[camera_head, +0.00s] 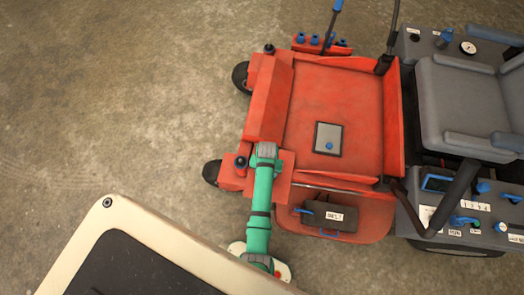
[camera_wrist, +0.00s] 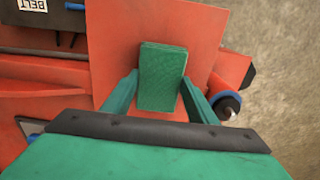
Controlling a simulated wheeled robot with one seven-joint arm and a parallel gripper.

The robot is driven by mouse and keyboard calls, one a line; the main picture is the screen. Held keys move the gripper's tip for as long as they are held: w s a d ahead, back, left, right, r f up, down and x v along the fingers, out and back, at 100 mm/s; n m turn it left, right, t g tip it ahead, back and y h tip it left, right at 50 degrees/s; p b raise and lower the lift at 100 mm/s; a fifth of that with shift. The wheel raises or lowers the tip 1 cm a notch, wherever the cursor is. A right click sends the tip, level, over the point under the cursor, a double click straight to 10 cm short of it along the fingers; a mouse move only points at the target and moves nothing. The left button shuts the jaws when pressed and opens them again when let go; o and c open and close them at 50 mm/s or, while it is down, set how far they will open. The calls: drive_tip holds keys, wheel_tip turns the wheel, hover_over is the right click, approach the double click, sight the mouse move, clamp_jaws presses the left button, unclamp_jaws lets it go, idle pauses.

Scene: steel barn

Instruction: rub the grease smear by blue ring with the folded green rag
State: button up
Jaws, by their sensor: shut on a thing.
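The folded green rag (camera_wrist: 163,72) is a flat, textured block held between the two green fingers of my gripper (camera_wrist: 162,84) in the wrist view. It is over a flat red panel (camera_wrist: 115,45) of the machine; I cannot tell whether it touches. A blue ring (camera_wrist: 226,116) sits around a dark round fitting, right of my right finger. What looks like the same fitting shows in the head view (camera_head: 240,162), left of my wrist. I see no grease smear; the rag, gripper or arm may cover it. In the head view my wrist hides the gripper and rag.
The red mower (camera_head: 335,90) has a grey square plate (camera_head: 328,138), upright levers and a grey seat (camera_head: 462,100) to the right. A dark box labelled BELT (camera_head: 329,215) lies on the red front deck. Bare concrete floor (camera_head: 120,90) is open at left.

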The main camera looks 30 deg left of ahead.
drive_tip(key=shift+s+a+r, duration=0.1)
drive_tip(key=shift+s+a, duration=0.1)
drive_tip(key=shift+a, duration=0.45)
drive_tip(key=shift+r, duration=3.95)
